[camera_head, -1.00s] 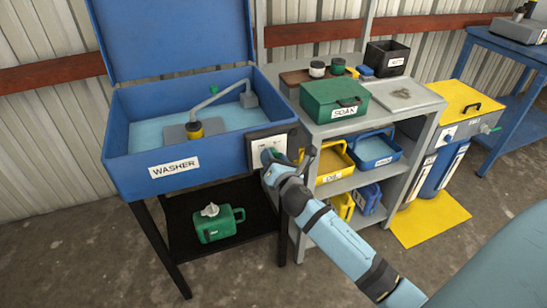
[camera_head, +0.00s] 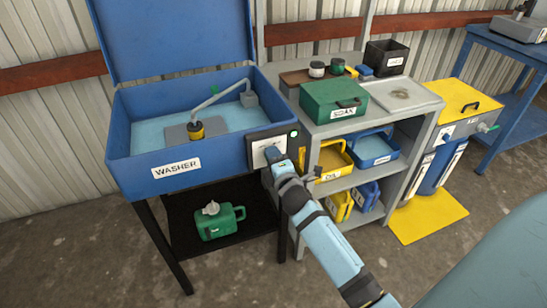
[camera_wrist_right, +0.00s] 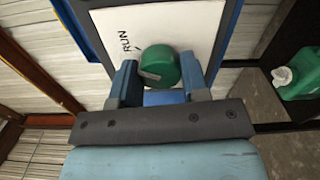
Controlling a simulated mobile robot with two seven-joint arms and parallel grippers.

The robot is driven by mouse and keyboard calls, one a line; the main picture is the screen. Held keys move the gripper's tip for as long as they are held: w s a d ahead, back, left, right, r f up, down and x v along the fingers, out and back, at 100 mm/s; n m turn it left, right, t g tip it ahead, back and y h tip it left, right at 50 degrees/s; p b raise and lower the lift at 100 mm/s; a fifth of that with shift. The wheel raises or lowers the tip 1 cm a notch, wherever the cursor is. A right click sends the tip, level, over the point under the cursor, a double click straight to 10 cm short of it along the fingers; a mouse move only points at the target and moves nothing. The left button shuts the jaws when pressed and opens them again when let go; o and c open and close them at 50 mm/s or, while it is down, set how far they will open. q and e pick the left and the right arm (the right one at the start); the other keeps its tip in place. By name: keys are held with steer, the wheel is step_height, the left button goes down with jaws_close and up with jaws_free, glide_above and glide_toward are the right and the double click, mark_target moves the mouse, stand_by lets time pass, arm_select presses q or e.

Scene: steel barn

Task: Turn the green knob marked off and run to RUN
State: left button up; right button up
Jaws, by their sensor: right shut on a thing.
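The green knob (camera_wrist_right: 160,66) sits on a white plate (camera_wrist_right: 197,25) in the right wrist view. A light mark shows on the knob's face, toward its lower left. The word RUN (camera_wrist_right: 125,42) is printed on the plate, left of the knob and sideways in this view; the OFF label cannot be seen. My right gripper (camera_wrist_right: 158,82) is shut on the knob, one finger on each side. In the head view my right gripper (camera_head: 272,154) is at the panel on the blue washer's (camera_head: 182,186) front right and hides the knob. My left gripper is out of view.
A small green lamp (camera_head: 294,133) glows at the panel's upper right. A grey shelf (camera_head: 335,187) with yellow and blue bins stands close to the right of my right arm. A green jug (camera_head: 218,222) is on the black shelf under the washer.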

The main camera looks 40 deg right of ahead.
steer(key=shift+m, duration=0.9)
steer(key=o, duration=0.9)
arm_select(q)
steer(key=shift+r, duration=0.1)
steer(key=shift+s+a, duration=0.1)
